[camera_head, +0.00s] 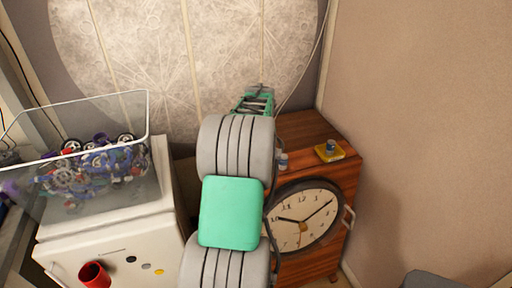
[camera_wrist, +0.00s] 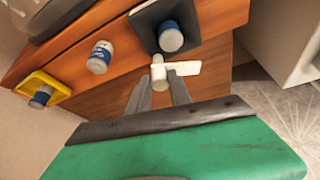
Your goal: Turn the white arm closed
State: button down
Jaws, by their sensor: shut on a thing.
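The white arm (camera_wrist: 186,68) shows in the wrist view as a short flat lever, sticking out to the right of a pale round knob (camera_wrist: 158,72) at the edge of the wooden cabinet. My gripper (camera_wrist: 159,84) has its two grey fingers around this knob, one on each side, and is shut on the white arm's knob end. The fingertips partly hide the contact. In the head view my own arm hides the white arm and the fingertips.
The wooden cabinet (camera_head: 312,134) bears a yellow square (camera_head: 329,151) with a small blue-topped cylinder. In the wrist view a cylinder (camera_wrist: 99,57) and a black square (camera_wrist: 148,26) stand close by. Left is a clear bin (camera_head: 130,185).

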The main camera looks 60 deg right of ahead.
jog(key=n+y, duration=0.1)
jog(key=n, duration=0.2)
jog(key=shift+s+d+n+t, duration=0.1)
jog(key=shift+s+n+t, duration=0.05)
jog(key=shift+n+t, duration=0.2)
jog(key=n, duration=0.1)
jog(key=n+t+y+p, duration=0.1)
jog(key=n, duration=0.1)
jog(key=shift+d+r+n+p, duration=0.1)
jog(key=shift+r+n+p, duration=0.05)
jog(key=shift+n+p, duration=0.15)
jog(key=n+y+p, duration=0.1)
jog(key=n+p, duration=0.1)
jog(key=n, duration=0.1)
jog(key=shift+d+p, duration=0.1)
jog(key=shift+p, duration=0.2)
jog(key=shift+n+t+y+p, duration=0.25)
jog(key=shift+n+y+p, duration=0.45)
jog(key=shift+n+p, duration=0.5)
jog(key=shift+n, duration=0.25)
jog(key=c, duration=1.2)
grip_release()
jog(key=p+v, duration=0.1)
jog(key=v, duration=0.6)
jog(key=shift+s+r, duration=0.15)
jog(key=shift+r, duration=0.15)
